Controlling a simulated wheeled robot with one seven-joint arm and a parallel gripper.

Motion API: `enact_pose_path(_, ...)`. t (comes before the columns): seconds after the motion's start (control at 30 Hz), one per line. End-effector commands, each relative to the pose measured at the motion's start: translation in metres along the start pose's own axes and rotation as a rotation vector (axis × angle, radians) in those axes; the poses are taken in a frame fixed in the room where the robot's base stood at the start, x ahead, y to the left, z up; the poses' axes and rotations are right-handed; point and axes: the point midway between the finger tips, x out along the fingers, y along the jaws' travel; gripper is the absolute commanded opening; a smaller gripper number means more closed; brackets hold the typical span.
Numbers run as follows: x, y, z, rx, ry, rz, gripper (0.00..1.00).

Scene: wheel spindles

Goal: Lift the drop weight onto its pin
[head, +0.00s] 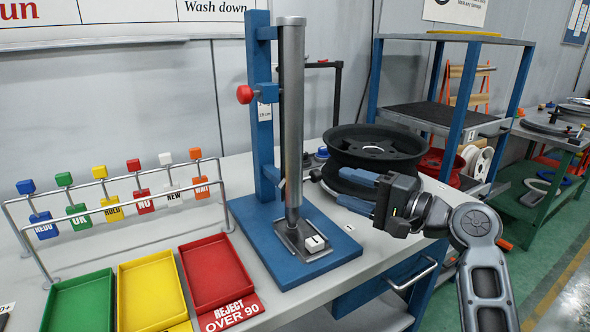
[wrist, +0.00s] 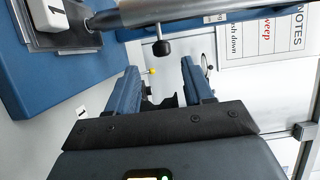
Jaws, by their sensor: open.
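The drop tester has a tall steel tube (head: 291,110) on a blue post (head: 264,120) and blue base (head: 300,262). A dark knob (head: 315,175) sticks out from the tube low on its right side; it also shows in the wrist view (wrist: 163,47). It looks like the handle of the drop weight, whose body I cannot see, probably hidden in the tube. A red-knobbed pin (head: 245,94) is high on the post. My gripper (head: 345,191) is open and empty, to the right of the knob. In the wrist view my gripper (wrist: 160,76) has the knob beyond its fingertips, not touching.
A black wheel rim (head: 345,147) stands close behind my gripper. Green (head: 66,323), yellow (head: 142,322) and red (head: 208,298) trays and a rail of coloured tags are at left. A blue shelf (head: 455,38) stands behind right.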

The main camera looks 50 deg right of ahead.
Motion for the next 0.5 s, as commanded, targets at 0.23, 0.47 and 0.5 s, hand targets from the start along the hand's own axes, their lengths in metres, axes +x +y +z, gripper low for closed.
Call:
enact_pose_path(0.23,0.015,-0.003,-0.001,0.004,-0.006,-0.002,0.52)
enact_pose_path(0.47,0.050,-0.003,-0.001,0.002,-0.005,-0.002,0.52)
enact_pose_path(0.5,0.056,-0.003,-0.001,0.001,-0.006,-0.002,0.52)
